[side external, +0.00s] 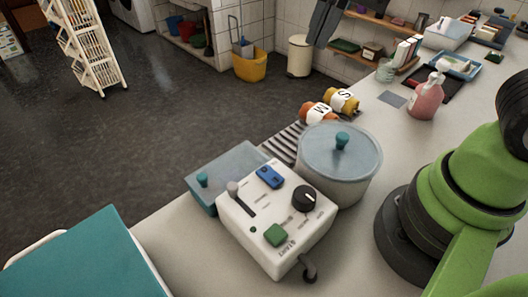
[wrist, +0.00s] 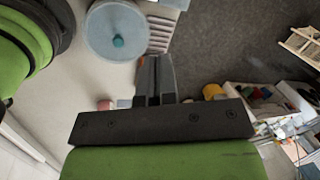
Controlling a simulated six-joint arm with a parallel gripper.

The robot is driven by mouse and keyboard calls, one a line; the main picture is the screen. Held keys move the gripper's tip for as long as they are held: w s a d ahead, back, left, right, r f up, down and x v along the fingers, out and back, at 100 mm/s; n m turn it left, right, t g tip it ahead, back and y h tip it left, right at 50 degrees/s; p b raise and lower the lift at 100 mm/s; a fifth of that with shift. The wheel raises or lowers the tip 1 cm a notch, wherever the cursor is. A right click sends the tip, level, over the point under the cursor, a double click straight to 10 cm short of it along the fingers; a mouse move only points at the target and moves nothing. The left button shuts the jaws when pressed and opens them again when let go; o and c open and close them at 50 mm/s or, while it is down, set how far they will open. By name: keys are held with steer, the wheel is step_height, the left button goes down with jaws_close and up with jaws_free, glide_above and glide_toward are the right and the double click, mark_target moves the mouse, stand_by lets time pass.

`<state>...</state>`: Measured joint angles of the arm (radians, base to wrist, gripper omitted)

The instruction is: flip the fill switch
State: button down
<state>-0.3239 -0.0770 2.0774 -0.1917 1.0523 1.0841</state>
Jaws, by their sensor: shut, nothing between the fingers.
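A white control box (side external: 277,221) sits on the counter in the side view. On it are a blue rocker switch (side external: 270,176), a grey-knobbed slide lever (side external: 238,195), a black dial (side external: 306,198) and a green button (side external: 276,235). I cannot read which control is marked fill; the blue rocker is the one that looks like a switch. My gripper (wrist: 153,60) is shut and empty in the wrist view. In the side view its dark fingers (side external: 325,22) show at the top edge, well above and away from the box. The wrist view does not show the box.
A lidded pot (side external: 340,163) stands right behind the box; it also shows in the wrist view (wrist: 118,32). A teal-handled clear lid box (side external: 228,172) adjoins the left side. Two jars (side external: 330,105), a slatted rack and a pink soap bottle (side external: 426,97) stand farther back.

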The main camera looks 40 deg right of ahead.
mark_target(269, 176)
steer(key=w+a+f+m+g+h, duration=0.1)
steer(key=w+a+f+m+g, duration=0.1)
steer(key=a+f+m, duration=0.3)
steer(key=shift+w+a+f+m+h, duration=0.3)
steer(key=shift+w+a+f+h, duration=0.1)
steer(key=shift+w+a+f, duration=0.15)
steer(key=shift+f, duration=0.15)
step_height(269, 176, down, 14)
steer(key=shift+r, duration=0.1)
stand_by(0.5)
steer(key=shift+s, duration=0.1)
steer(key=shift+s+r, duration=0.15)
steer(key=shift+s, duration=0.5)
